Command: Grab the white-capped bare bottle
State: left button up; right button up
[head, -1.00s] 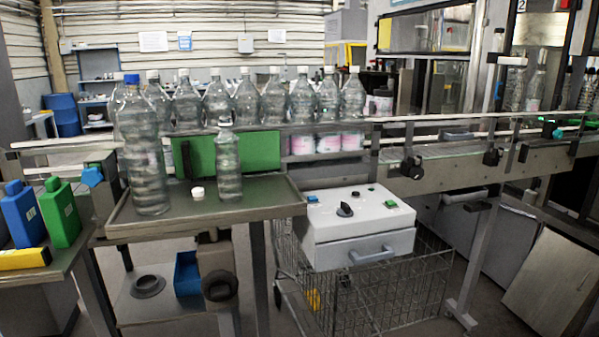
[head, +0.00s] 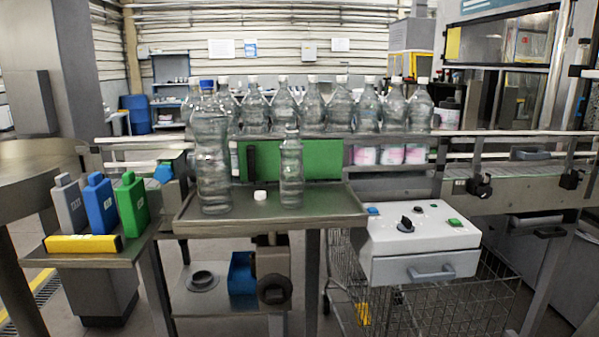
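A clear, unlabelled smaller bottle (head: 291,172) stands upright on the right half of the metal tray table (head: 335,205); its top looks pale, but the cap is hard to make out. A taller clear bottle (head: 212,160) with a blue cap (head: 206,84) stands upright to its left. A loose white cap (head: 260,195) lies on the tray between them. A row of several clear bottles with white caps (head: 312,108) stands behind, along the conveyor; they show no labels. Neither of my grippers is in view.
A green panel (head: 325,160) stands behind the tray. At left, grey (head: 70,205), blue (head: 101,203) and green (head: 132,204) jugs and a yellow block (head: 83,244) sit on a side table. A white control box (head: 418,243) rests on a wire cart (head: 430,305) at right.

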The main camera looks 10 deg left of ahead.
aim_at(291, 168)
jog(key=i+l+u, duration=0.15)
jog(key=l, duration=0.55)
jog(key=l+u, duration=0.15)
jog(key=l, duration=0.55)
jog(key=i, duration=0.05)
